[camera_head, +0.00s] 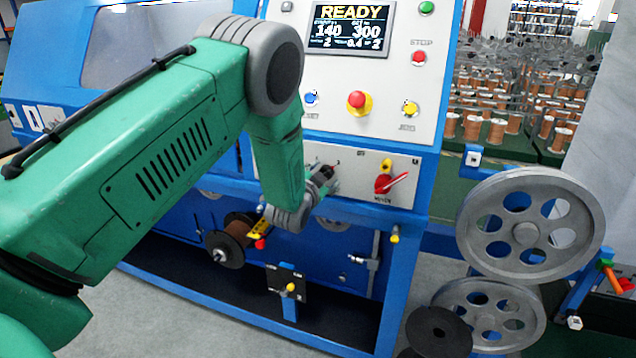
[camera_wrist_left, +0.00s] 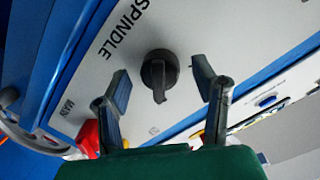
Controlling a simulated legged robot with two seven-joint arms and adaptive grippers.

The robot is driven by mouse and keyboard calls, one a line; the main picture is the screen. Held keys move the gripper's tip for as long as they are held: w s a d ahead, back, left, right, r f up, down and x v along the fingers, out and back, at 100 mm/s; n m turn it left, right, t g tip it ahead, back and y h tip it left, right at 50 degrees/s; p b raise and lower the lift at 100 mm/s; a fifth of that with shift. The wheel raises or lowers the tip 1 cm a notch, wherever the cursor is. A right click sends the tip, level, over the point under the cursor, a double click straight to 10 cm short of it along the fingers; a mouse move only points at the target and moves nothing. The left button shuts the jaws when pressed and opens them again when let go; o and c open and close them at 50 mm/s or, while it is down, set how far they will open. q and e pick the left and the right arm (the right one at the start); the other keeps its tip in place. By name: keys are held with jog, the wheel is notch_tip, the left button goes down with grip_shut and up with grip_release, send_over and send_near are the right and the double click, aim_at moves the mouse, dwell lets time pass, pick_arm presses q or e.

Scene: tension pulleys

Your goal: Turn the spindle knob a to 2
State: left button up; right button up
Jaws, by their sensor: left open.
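The spindle knob (camera_wrist_left: 159,75) is a round black knob with a raised grip bar, on a pale panel beside the printed word SPINDLE in the left wrist view. My left gripper (camera_wrist_left: 159,71) is open, with one finger on each side of the knob. A gap shows between each finger and the knob, and I see no contact. In the head view my left gripper (camera_head: 324,180) is at the lower panel, left of the red switch. There, my arm and gripper largely cover the knob, and its setting cannot be read. My right gripper is not in view.
A red rotary switch (camera_head: 385,184) sits close on the right of my left gripper. The upper panel carries a READY display (camera_head: 348,27), a red-and-yellow button (camera_head: 357,101) and other buttons. A wire spool (camera_head: 238,240) is below, and grey pulleys (camera_head: 528,232) stand at right.

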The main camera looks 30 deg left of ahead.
pick_arm(q)
jog(key=v, duration=1.1)
jog(key=shift+d, duration=0.1)
